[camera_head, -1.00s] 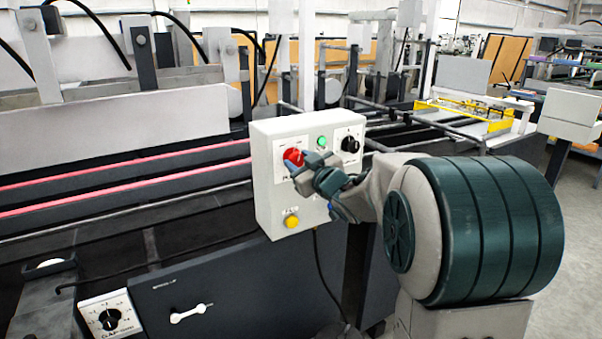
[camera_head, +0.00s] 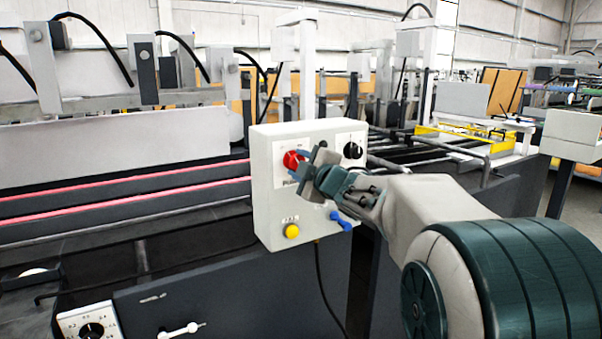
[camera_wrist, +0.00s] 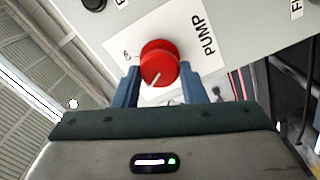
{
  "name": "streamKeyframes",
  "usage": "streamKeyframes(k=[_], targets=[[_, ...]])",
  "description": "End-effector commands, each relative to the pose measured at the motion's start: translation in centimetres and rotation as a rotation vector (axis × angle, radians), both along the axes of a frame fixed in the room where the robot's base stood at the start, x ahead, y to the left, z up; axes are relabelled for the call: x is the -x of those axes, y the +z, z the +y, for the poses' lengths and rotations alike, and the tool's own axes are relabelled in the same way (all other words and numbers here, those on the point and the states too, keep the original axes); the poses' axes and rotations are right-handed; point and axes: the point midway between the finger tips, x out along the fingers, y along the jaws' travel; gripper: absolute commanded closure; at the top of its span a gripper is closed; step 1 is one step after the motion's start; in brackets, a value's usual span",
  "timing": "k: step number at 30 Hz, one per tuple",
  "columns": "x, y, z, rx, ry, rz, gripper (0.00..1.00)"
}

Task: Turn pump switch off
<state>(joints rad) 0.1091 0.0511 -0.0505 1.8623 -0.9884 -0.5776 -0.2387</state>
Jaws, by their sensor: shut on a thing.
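The pump switch is a red round knob (camera_head: 292,159) on a white plate on the front of a light grey control box (camera_head: 262,215). In the wrist view the red knob (camera_wrist: 158,62) sits beside the label PUMP, with a pale pointer line on its face. My gripper (camera_head: 303,163) is at the knob, and its blue fingers (camera_wrist: 157,85) stand on either side of it, shut on it. The gripper covers part of the plate in the head view.
A black knob (camera_head: 351,150) is to the right on the same box, with a yellow button (camera_head: 291,231) and a blue handle (camera_head: 341,220) below. Red rails (camera_head: 120,181) run left. Another dial (camera_head: 92,330) is at lower left.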

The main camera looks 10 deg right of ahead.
Motion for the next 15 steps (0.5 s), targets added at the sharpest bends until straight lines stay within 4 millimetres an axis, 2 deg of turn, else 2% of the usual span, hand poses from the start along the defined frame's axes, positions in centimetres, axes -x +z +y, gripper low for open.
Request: streamKeyframes(k=[15], targets=[[0.01, -0.06, 0.01, 0.089, 0.0, -0.028, 0.85]])
